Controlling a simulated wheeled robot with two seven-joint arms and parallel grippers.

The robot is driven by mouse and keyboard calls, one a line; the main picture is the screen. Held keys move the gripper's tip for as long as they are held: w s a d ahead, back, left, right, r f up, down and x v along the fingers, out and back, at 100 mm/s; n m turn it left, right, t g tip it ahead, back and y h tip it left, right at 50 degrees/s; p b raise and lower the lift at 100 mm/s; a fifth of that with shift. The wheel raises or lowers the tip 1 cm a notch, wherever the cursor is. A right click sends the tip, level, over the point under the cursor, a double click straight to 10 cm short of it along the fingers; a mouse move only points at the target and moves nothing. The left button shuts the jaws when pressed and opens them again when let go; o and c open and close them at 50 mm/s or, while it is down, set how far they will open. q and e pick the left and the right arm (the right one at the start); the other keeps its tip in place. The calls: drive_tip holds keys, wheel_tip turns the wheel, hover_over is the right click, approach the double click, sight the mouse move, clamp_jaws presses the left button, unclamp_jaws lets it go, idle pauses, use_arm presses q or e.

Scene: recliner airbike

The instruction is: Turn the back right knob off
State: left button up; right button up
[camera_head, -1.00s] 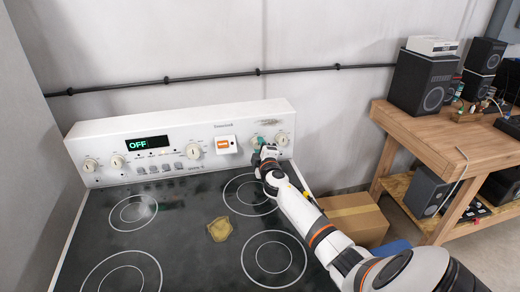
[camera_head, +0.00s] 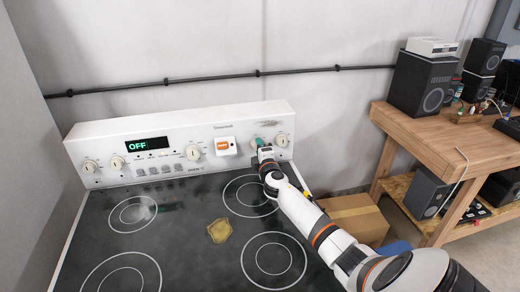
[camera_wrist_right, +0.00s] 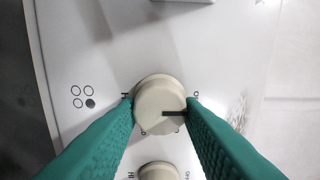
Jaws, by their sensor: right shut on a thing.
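The stove's control panel (camera_head: 200,130) has two cream knobs at its right end. My right gripper (camera_head: 258,143) is at the left one of this pair, which it mostly hides in the head view. In the right wrist view the round cream knob (camera_wrist_right: 158,98) sits between the green fingertips of my right gripper (camera_wrist_right: 160,106), one on each side, shut on it. Its dark pointer mark points to the picture's right. Beside it, a four-circle burner icon (camera_wrist_right: 83,97) has one filled circle. My left gripper is not in view.
The other knob of the pair (camera_head: 281,140) is close on the right and partly shows in the wrist view (camera_wrist_right: 158,172). An orange switch (camera_head: 222,146) is to the left. The display (camera_head: 147,144) reads OFF. A yellowish patch (camera_head: 219,230) lies on the dark cooktop (camera_head: 190,207).

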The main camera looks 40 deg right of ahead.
drive_tip(key=o, duration=1)
drive_tip(key=shift+c, duration=0.2)
drive_tip(key=v, duration=1.1)
drive_tip(key=shift+f+b, duration=0.1)
drive_tip(key=shift+b, duration=0.3)
drive_tip(key=shift+s+a, duration=0.25)
drive_tip(key=shift+s, duration=0.25)
